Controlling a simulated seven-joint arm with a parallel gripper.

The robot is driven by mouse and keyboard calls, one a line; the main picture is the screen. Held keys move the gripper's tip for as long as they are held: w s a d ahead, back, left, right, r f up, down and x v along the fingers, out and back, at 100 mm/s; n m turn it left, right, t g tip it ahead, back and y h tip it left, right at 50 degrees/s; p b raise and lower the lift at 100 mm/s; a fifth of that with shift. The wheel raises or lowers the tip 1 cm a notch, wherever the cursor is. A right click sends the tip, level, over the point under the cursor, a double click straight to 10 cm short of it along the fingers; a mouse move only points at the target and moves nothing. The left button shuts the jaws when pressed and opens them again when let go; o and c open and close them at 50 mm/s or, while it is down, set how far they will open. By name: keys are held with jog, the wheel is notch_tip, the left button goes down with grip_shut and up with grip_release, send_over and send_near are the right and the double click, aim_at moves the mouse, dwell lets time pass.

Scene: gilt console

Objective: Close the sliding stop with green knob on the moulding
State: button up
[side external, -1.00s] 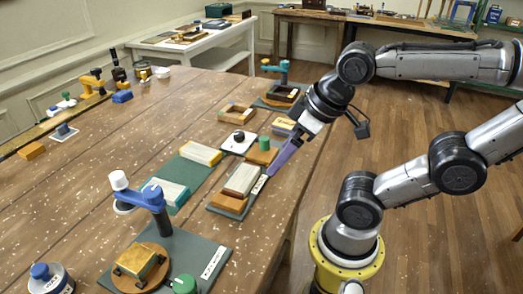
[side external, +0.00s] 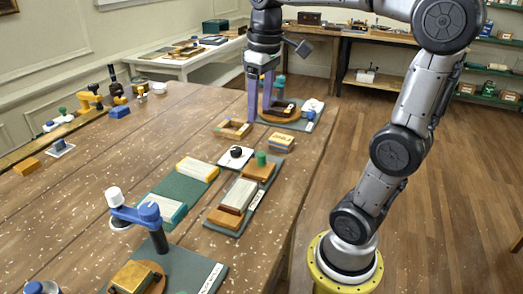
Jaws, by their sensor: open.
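The green knob (side external: 261,158) stands upright on an orange-brown wooden block (side external: 259,172), which I take for the sliding stop. The block is at the far end of a narrow grey board (side external: 219,231) near the table's right edge. A pale and dark red moulding piece (side external: 238,196) lies on the same board, just nearer than the block. I cannot tell whether the two touch. Another orange-brown block (side external: 225,218) is at the moulding's near end. My gripper (side external: 260,114) is open, its purple fingers pointing down, well beyond the green knob, beside the far fixture.
The far fixture has a turquoise post (side external: 281,92) on a grey board. A wooden frame (side external: 233,128), stacked blocks (side external: 281,142) and a white plate with a black knob (side external: 236,156) lie between. A blue-armed fixture (side external: 140,213) stands in front. The table's left middle is clear.

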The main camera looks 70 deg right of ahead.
jog(key=m+g, duration=0.1)
jog(key=m, duration=0.1)
send_over(261, 154)
notch_tip(261, 154, down, 2)
notch_tip(261, 154, down, 14)
jog(key=shift+d+r, duration=0.1)
grip_shut()
dwell(0.4)
dwell(1.1)
